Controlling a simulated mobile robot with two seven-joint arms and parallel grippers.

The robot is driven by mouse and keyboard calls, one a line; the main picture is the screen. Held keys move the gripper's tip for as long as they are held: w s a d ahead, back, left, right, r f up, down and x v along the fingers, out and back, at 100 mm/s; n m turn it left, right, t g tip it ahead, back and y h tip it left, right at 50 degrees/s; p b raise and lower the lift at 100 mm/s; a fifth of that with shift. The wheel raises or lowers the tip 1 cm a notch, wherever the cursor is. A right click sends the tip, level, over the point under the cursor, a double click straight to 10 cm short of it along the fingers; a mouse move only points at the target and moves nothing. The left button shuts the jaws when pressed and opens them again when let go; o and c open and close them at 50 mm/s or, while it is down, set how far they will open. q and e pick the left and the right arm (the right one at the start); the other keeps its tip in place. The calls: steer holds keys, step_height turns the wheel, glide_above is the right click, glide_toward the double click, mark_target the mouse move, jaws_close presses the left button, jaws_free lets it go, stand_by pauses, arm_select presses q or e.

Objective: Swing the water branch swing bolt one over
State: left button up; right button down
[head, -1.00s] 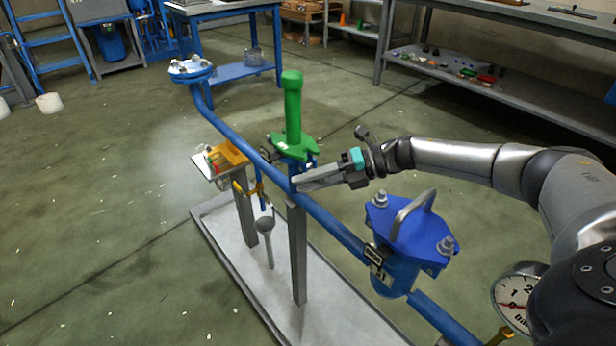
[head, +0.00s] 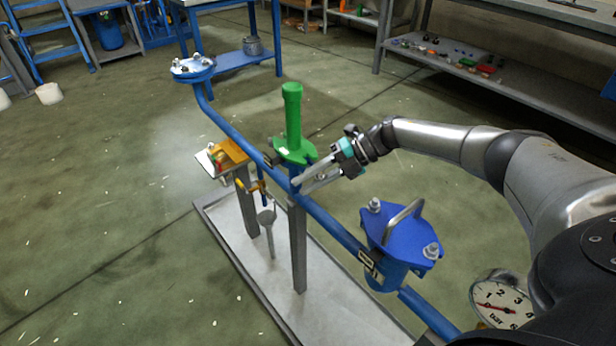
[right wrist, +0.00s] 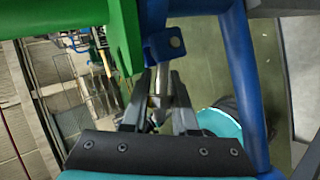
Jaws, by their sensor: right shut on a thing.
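The green cap (head: 292,130) with its tall round handle stands upright on a short branch of the blue pipe; its edge also shows in the right wrist view (right wrist: 126,40). My right gripper (head: 298,184) reaches in from the right, just below the green flange. In the right wrist view my right gripper (right wrist: 160,80) is shut on a small grey metal swing bolt (right wrist: 158,88), below a blue lug (right wrist: 166,43) with a hole. In the head view the fingers hide the bolt. My left gripper is not in view.
A blue lid (head: 402,230) with a grey handle and bolts stands at the right along the blue pipe (head: 335,228). A pressure gauge (head: 503,303) is at lower right. An orange bracket (head: 228,155) is left of the pipe. The floor around the tray (head: 232,262) is clear.

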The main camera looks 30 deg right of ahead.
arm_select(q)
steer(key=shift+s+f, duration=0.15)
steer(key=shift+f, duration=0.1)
arm_select(e)
steer(key=c, duration=0.9)
jaws_free()
steer(key=shift+c, duration=0.2)
steer(key=shift+d+r, duration=0.2)
steer(key=shift+d, duration=0.05)
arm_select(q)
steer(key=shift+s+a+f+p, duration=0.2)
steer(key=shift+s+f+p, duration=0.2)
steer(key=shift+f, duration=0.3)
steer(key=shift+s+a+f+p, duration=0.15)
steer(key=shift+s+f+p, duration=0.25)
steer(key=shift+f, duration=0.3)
arm_select(e)
steer(key=v, duration=1.4)
steer(key=shift+d+r, duration=0.2)
steer(key=shift+d, duration=0.15)
